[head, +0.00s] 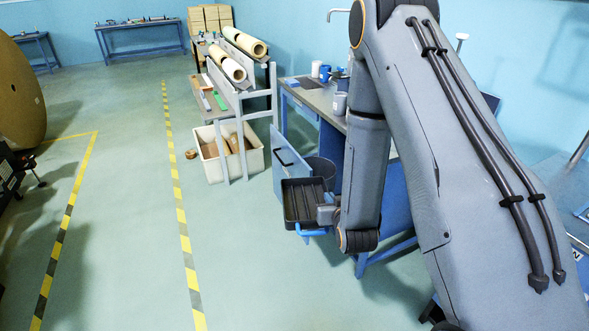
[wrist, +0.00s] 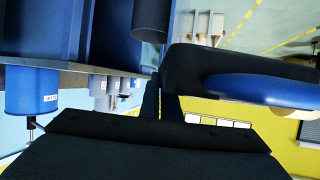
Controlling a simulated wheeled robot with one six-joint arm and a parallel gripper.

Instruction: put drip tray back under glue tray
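The drip tray (head: 302,199) is a black ribbed tray with a blue handle at its front. It hangs in the air in front of the workbench, roughly level. My gripper (head: 327,213) is at the tray's right side, with its fingers hard to make out there. In the wrist view the two dark fingers (wrist: 161,100) are close together at the edge of the tray (wrist: 190,65), whose blue handle spreads to the right. They look closed on its rim. I cannot pick out the glue tray; my arm covers part of the bench.
The workbench (head: 305,92) carries cups and pots. A blue panel (head: 290,165) stands open beside a dark bin (head: 322,170), close behind the tray. A rack (head: 239,90) with paper rolls and a white crate (head: 211,167) stand to the left. The floor in front is clear.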

